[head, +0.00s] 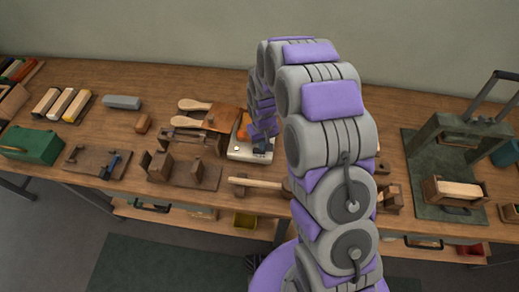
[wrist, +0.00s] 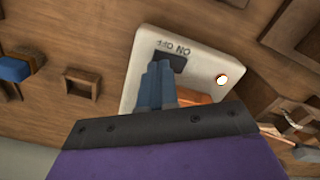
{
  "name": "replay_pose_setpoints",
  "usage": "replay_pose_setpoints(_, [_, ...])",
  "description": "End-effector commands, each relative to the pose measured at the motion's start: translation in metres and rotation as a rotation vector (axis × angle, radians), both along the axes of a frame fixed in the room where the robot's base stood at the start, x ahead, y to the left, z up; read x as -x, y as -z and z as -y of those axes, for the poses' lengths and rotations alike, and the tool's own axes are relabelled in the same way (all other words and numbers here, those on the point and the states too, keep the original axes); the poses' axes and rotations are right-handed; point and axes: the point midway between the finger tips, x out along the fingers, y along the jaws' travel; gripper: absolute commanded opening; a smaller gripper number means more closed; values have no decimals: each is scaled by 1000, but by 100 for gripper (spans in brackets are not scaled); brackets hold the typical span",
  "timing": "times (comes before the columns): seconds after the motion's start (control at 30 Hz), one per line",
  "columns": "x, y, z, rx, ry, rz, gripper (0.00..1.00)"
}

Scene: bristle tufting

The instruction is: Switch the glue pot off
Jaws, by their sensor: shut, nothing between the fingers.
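The glue pot (head: 237,152) stands on the workbench near the middle in the head view, with a pale base and an orange-copper part, partly behind my arm. In the wrist view its white base (wrist: 202,58) fills the centre, with upside-down ON and OFF lettering beside a dark switch (wrist: 178,62). Which way the switch is set is unclear.
Wooden-handled brushes (head: 195,105) and wooden blocks (head: 160,165) lie left of the pot. A mallet (head: 255,183) lies in front of it. A green press (head: 455,140) stands at the right.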

Motion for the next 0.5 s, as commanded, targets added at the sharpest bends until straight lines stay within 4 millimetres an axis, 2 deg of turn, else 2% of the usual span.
replay_pose_setpoints(0.5, [0, 5, 0, 0, 0, 0, 0])
